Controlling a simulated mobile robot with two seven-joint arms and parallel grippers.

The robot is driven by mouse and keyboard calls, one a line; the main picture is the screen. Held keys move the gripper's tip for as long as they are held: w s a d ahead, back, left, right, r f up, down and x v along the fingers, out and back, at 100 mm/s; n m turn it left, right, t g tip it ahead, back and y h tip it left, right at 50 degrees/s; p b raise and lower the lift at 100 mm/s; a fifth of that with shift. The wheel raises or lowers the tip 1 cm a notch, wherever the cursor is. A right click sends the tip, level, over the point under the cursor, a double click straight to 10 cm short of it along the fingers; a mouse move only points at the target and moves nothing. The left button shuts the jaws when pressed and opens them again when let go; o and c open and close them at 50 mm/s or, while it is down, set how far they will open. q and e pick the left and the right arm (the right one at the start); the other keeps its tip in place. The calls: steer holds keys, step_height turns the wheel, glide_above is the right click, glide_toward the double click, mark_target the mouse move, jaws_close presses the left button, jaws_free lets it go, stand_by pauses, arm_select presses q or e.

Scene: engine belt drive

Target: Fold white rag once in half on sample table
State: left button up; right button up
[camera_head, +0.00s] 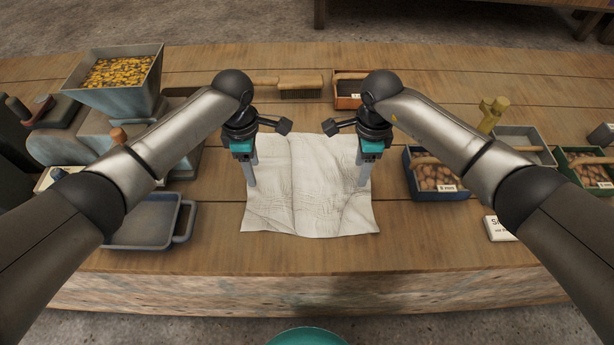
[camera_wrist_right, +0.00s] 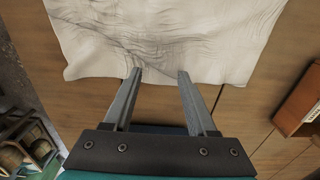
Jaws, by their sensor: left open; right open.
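The white rag (camera_head: 308,200) lies spread out and wrinkled on the wooden table (camera_head: 420,240), with its near edge toward the table's front. My left gripper (camera_head: 251,184) points down over the rag's left side. My right gripper (camera_head: 363,184) points down over its right side. In the right wrist view, the right gripper's fingers (camera_wrist_right: 158,75) are apart with nothing between them, and their tips overlap the edge of the rag (camera_wrist_right: 150,35). I cannot tell whether the tips touch the cloth. My grippers hide parts of the rag's sides and far edge.
A blue-grey tray (camera_head: 145,222) and a hopper of yellow grains (camera_head: 118,75) stand left. A brush (camera_head: 300,88) and an orange-brown box (camera_head: 348,92) lie behind the rag. A dark blue bin (camera_head: 437,178) stands close on the right. The table in front of the rag is clear.

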arm_select(q)
steer(key=shift+f, duration=0.65)
arm_select(e)
steer(key=shift+f, duration=0.65)
arm_select(q)
steer(key=shift+f+b, duration=0.35)
arm_select(e)
steer(key=shift+f, duration=0.3)
arm_select(q)
steer(key=shift+c, duration=1)
arm_select(e)
steer(key=shift+c, duration=1)
arm_select(q)
steer(key=c, duration=0.7)
arm_select(e)
steer(key=c, duration=0.7)
arm_select(q)
jaws_close()
arm_select(e)
steer(key=shift+s+f, duration=0.1)
jaws_close()
